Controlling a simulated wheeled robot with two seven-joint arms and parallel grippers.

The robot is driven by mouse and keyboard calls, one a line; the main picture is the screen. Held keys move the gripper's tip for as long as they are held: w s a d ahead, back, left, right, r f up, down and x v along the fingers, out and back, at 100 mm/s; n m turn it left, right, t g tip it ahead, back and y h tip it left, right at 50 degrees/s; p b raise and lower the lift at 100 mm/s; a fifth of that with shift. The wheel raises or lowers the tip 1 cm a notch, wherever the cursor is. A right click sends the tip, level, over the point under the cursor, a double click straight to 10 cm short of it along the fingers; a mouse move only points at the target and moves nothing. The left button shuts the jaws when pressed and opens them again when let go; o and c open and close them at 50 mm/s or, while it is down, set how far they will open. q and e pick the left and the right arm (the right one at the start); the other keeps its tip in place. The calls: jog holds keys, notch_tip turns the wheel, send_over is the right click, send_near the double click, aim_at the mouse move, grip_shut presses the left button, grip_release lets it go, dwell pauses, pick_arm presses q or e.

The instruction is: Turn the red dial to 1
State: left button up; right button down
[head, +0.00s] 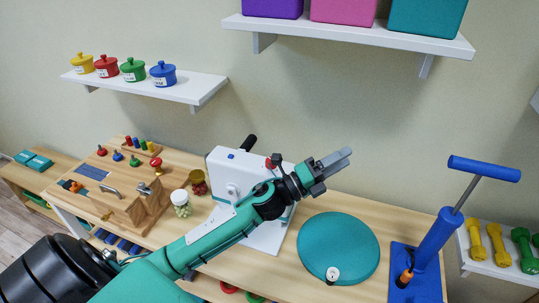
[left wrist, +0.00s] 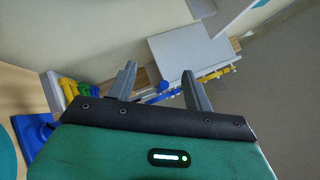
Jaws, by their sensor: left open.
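A white upright panel (head: 222,172) stands on the wooden bench, with a blue button, a round silver part and a black handle. A small red part (head: 275,160) at its upper right edge may be the red dial; my left arm covers much of that area, and no numbers can be read. My left gripper (head: 342,160) is to the right of the panel, above the bench and pointing right, away from the panel. Its two fingers also show in the left wrist view (left wrist: 160,88), apart with nothing between them. My right gripper is not in view.
A shelf (head: 350,30) with boxes hangs above.

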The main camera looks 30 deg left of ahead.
pick_arm(q)
jog(key=d+r+m+g+h, duration=0.1)
jog(key=m+g+h, duration=0.2)
jog(key=m, duration=0.3)
jog(key=m+g+y, duration=1.2)
jog(key=m+g, duration=0.3)
jog(key=m, duration=0.4)
send_near(269, 158)
jog(key=f, duration=0.1)
jog(key=p+x, duration=0.1)
jog(key=x, duration=0.2)
jog(key=d+p+x, duration=0.1)
jog(key=x, duration=0.2)
jog(key=shift+d, duration=0.1)
jog(key=shift+d+f+p, duration=0.2)
jog(key=shift+f+p, duration=0.15)
jog(key=shift+f, duration=0.35)
jog(key=c, duration=1)
